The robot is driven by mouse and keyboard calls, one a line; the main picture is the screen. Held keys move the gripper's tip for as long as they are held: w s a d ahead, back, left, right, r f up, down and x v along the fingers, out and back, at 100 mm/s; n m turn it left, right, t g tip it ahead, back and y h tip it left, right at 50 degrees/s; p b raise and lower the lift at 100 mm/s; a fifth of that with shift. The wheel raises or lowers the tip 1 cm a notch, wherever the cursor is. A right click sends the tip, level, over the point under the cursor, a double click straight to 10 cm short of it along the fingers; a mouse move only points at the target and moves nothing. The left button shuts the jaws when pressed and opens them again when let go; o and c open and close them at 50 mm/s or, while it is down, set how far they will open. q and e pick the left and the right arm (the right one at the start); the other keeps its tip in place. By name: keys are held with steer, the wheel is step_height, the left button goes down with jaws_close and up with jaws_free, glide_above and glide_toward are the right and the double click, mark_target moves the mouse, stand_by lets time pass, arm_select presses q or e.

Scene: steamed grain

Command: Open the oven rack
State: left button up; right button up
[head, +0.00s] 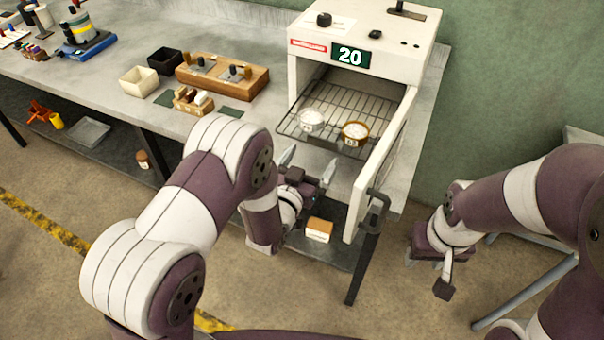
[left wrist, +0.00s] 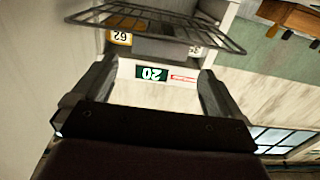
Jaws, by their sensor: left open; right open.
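The white oven (head: 355,38) stands at the bench's right end with its door (head: 383,165) swung open to the right. The wire oven rack (head: 330,92) shows in the opening, and its front edge sticks out past the oven's front. The left wrist view shows the rack (left wrist: 165,22) upside down beyond the open fingers (left wrist: 150,98). My right gripper (head: 440,272) is open, low, right of the door.
The door handle (head: 377,210) juts out near the bench's front right corner. A small box (head: 319,229) sits on the lower shelf below my left gripper. A wooden block (head: 222,76), a white bin (head: 140,81) and a black bin (head: 165,61) stand on the bench to the left.

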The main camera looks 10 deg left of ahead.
arm_select(q)
steer(key=v, duration=0.8)
steer(key=shift+b, duration=0.4)
steer(key=shift+w, duration=0.1)
steer(key=s+a+f+g+y, duration=0.1)
steer(key=s+f+g+y, duration=0.2)
steer(key=f+g, duration=0.55)
steer(key=s+a+f+n+g+y, duration=0.1)
steer(key=s+a+f+g+y, duration=0.1)
steer(key=s+a+g, duration=0.4)
steer(key=s+a+r+n, duration=0.1)
steer(key=s+a+r, duration=0.1)
steer(key=r, duration=0.3)
steer(key=s+a+r+n+g, duration=0.1)
steer(key=s+a+r, duration=0.1)
steer(key=r, duration=0.4)
steer(key=shift+s+y, duration=0.3)
steer(key=shift+s, duration=0.35)
